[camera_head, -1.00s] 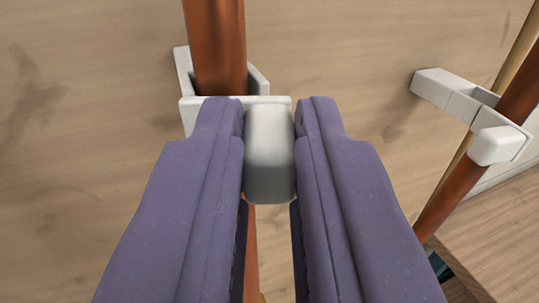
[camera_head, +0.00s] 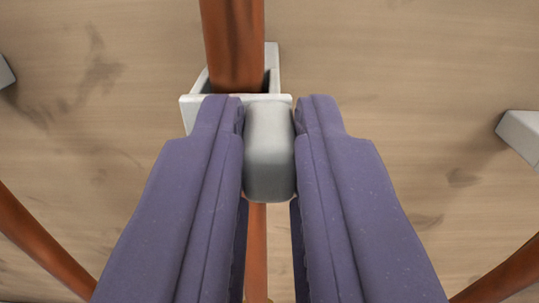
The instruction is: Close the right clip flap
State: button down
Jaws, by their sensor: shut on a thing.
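My gripper (camera_head: 270,112), with two purple fingers, is shut on the grey-white end knob (camera_head: 269,160) of a clip flap. The flap (camera_head: 193,112) is a white bar lying across the front of a copper pipe (camera_head: 234,45). The white clip body (camera_head: 272,62) shows behind the pipe, mostly on its right, with a side wall on its left. The flap's left end appears close to that left wall; I cannot tell whether they are latched. The fingers hide part of the flap and the lower pipe.
A wood-grain wall (camera_head: 400,60) stands behind. Another white clip part (camera_head: 521,135) is at the right edge and one (camera_head: 5,73) at the left edge. Copper pipes run through the lower left (camera_head: 42,245) and lower right (camera_head: 500,278) corners. Wall space between them is bare.

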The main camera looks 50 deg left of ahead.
jog(key=shift+r, duration=0.15)
jog(key=c, duration=1.1)
grip_release()
jog(key=shift+a, duration=0.1)
jog(key=v, duration=0.7)
jog(key=shift+s+d, duration=0.2)
jog(key=shift+d, duration=0.15)
